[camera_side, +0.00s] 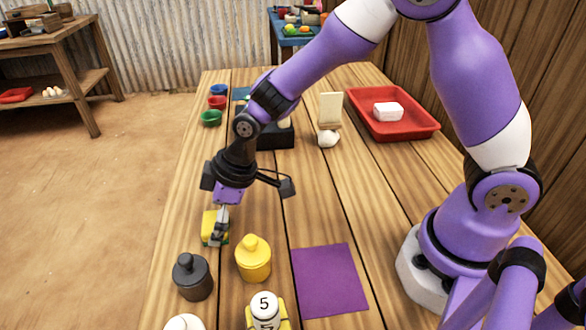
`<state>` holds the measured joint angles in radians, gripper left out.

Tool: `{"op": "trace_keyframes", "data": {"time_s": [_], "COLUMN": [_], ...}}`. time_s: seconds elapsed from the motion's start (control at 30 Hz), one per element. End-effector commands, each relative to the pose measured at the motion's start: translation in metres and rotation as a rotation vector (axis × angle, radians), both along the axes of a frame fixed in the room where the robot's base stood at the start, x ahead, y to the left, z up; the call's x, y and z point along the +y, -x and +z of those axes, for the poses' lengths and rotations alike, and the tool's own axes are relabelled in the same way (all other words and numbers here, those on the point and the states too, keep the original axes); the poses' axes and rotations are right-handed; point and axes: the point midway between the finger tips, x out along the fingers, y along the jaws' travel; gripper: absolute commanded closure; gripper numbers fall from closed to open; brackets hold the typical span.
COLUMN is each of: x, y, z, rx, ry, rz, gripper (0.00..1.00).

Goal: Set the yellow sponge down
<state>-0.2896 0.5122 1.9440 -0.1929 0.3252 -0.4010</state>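The yellow sponge (207,226), with a green layer along its lower edge, is near the left edge of the wooden table. My gripper (219,233) points down at it, with its fingers around the sponge and seemingly shut on it. The fingers cover part of the sponge. I cannot tell whether the sponge touches the tabletop or is slightly above it.
A black weight (193,278) and a yellow weight (253,260) stand close in front. A white piece marked 5 (265,308) and a purple mat (328,280) are nearby. A red tray (415,128) is far right; cups (211,118) are far left.

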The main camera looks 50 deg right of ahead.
Motion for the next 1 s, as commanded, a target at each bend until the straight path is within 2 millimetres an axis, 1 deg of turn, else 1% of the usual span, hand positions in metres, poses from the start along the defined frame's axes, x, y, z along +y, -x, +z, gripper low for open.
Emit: {"op": "trace_keyframes", "data": {"time_s": [0.23, 0.37, 0.47, 0.7, 0.8, 1.0], "x": [0.000, -0.002, -0.007, -0.022, -0.027, -0.035], "y": [0.000, 0.001, 0.006, 0.021, 0.026, 0.034], "z": [0.001, 0.011, 0.028, 0.078, 0.095, 0.115], "rx": [-0.001, -0.004, -0.006, -0.006, -0.005, -0.005], "ry": [-0.001, -0.002, -0.001, -0.001, -0.001, 0.000], "rz": [0.000, -0.001, -0.002, -0.002, 0.000, -0.015], "gripper": [0.00, 0.00, 0.00, 0.00, 0.00, 0.00]}}
